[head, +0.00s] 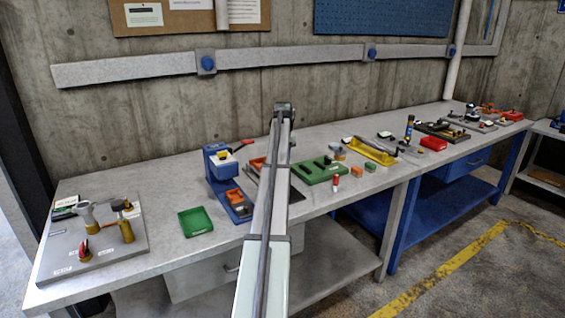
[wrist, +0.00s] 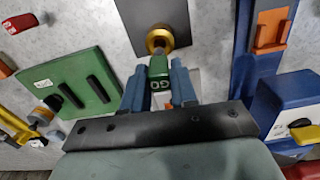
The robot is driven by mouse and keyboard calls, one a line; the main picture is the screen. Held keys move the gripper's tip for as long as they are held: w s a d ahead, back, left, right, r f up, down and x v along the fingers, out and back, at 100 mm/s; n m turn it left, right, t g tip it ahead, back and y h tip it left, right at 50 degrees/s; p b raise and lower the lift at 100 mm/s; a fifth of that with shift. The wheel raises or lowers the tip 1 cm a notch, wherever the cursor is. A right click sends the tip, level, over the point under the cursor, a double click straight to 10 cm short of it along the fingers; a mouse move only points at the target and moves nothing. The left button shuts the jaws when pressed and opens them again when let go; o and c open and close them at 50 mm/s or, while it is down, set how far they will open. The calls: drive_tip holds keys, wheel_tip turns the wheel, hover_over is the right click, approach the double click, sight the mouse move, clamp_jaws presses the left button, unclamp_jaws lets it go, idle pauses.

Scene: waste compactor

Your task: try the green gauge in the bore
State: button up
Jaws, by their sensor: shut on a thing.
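In the wrist view, a green gauge (wrist: 159,72) marked "GO" is between the two blue fingers of my gripper (wrist: 159,88), which is shut on it. A round brass bore (wrist: 159,40) sits on a dark plate (wrist: 140,14) just beyond the gauge's far end. The gauge is lined up with the bore in this view and overlaps its near edge. I cannot tell whether its tip is inside or only above it. In the head view, my arm hides the gripper, gauge and bore.
A green slotted holder (head: 322,170) is right of my arm, with a red gauge (head: 335,183) in front. It also shows in the wrist view (wrist: 72,72). A blue press (head: 217,164) stands left, beside a green tray (head: 195,221).

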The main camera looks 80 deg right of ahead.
drive_tip(key=shift+r, duration=0.9)
